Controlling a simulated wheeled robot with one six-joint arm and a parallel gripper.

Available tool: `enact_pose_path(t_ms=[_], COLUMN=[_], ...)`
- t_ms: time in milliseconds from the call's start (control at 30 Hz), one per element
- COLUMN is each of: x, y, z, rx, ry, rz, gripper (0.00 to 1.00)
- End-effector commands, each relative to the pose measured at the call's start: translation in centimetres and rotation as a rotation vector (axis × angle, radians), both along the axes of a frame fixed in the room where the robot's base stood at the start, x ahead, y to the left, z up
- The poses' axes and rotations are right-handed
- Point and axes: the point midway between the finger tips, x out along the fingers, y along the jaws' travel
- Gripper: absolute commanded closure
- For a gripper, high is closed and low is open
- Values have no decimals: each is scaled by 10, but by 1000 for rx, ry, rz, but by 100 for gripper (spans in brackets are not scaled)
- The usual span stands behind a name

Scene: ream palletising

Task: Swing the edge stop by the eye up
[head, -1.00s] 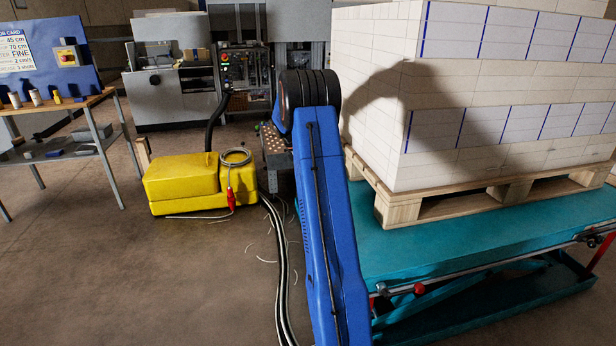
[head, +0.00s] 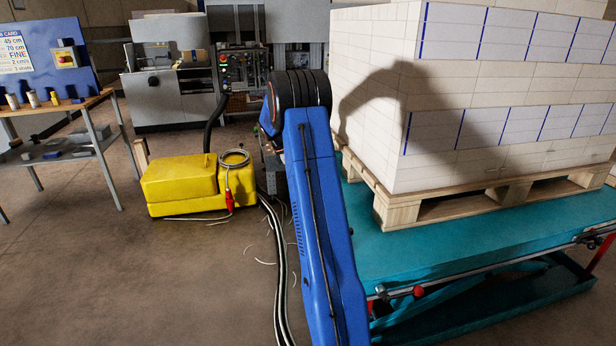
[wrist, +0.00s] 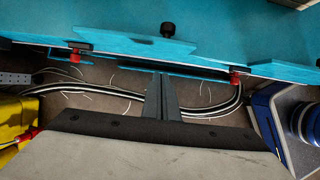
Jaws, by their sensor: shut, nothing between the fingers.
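The teal lift table (head: 400,235) stands at the right in the head view, and its edge crosses the top of the wrist view (wrist: 215,42). A rail with a red knob (head: 418,290) and a black fitting (head: 591,241) runs along its near side. In the wrist view, red and black fittings sit on the table edge at the left (wrist: 76,54) and right (wrist: 236,77); a flat teal piece (wrist: 125,40) lies between them. I cannot tell which part is the edge stop or the eye. My gripper (wrist: 162,82) is shut and empty, pointing at the edge; contact is unclear.
A pallet (head: 400,210) bears a tall ream stack (head: 470,100) on the table. A yellow unit (head: 185,185) and black-and-white hoses (head: 278,265) are on the floor left of my arm. A workbench (head: 60,105) stands far left. Floor at front left is clear.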

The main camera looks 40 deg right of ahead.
Motion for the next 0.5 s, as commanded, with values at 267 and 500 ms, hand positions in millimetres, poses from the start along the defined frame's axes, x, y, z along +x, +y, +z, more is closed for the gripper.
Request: enact_pose_path(t_ms=[267, 500], x=[8, 13], y=[12, 19], z=[56, 87], rx=[-2, -1], ry=[-3, -2], rz=[1, -1], gripper=[100, 100])
